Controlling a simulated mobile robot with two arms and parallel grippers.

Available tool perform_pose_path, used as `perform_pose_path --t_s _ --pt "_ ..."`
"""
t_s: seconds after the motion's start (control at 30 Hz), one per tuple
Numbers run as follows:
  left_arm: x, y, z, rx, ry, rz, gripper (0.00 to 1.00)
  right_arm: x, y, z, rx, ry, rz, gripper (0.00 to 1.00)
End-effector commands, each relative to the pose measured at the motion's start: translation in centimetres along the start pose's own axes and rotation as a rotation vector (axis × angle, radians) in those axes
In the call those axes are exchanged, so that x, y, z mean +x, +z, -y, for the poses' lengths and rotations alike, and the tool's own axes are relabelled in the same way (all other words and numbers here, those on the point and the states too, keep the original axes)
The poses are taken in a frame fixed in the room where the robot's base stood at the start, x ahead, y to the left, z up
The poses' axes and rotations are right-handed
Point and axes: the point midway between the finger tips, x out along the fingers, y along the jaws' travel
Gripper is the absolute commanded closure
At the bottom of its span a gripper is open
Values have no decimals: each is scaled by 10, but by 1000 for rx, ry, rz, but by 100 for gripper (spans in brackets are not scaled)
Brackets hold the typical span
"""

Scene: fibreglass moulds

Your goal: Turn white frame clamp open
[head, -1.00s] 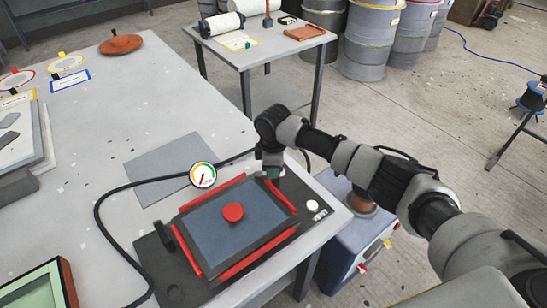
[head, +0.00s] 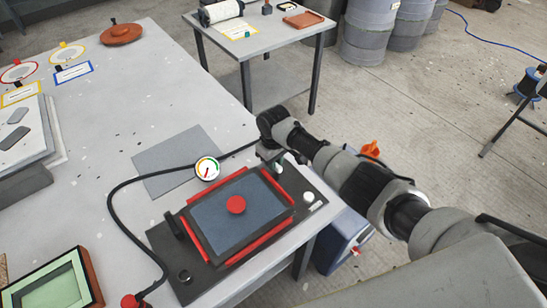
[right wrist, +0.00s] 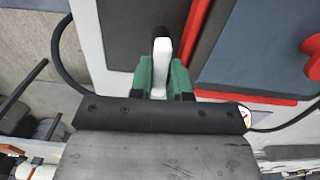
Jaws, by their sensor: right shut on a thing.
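The white frame clamp (right wrist: 161,62) shows in the right wrist view as an upright white lever with a dark end. It stands at the edge of the red-edged frame. My right gripper (right wrist: 162,82) is shut on it, with the lever between the two green fingers. In the head view my right gripper (head: 281,167) is at the far right corner of the frame (head: 229,187), and the clamp is mostly hidden there. A black clamp (head: 174,226) stands at the frame's left side. My left gripper is not in view.
A red knob (head: 236,204) sits on the frame's blue-grey sheet. A gauge (head: 207,168) and a black hose (head: 122,228) lie beside the dark base. A white button (head: 308,196) is right of the frame. A grey mat (head: 160,174) lies behind.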

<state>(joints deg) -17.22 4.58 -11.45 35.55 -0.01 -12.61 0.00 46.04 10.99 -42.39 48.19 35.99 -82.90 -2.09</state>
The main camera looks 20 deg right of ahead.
Motion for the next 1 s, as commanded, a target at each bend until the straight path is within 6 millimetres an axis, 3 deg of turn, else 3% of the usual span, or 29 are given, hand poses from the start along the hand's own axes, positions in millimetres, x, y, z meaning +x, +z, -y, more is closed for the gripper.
perform_pose_path --t_s 0.73,0.77,0.8,0.9,1.0 --pt "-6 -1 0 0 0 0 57 -1 -1 -1 84 0 -3 100" --pt "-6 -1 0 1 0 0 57 -1 -1 -1 84 0 -3 78" --pt "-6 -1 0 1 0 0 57 -1 -1 -1 84 0 -3 72" --pt "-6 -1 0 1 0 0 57 -1 -1 -1 83 0 -2 57" --pt "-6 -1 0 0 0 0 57 -1 0 -1 82 0 -2 57"
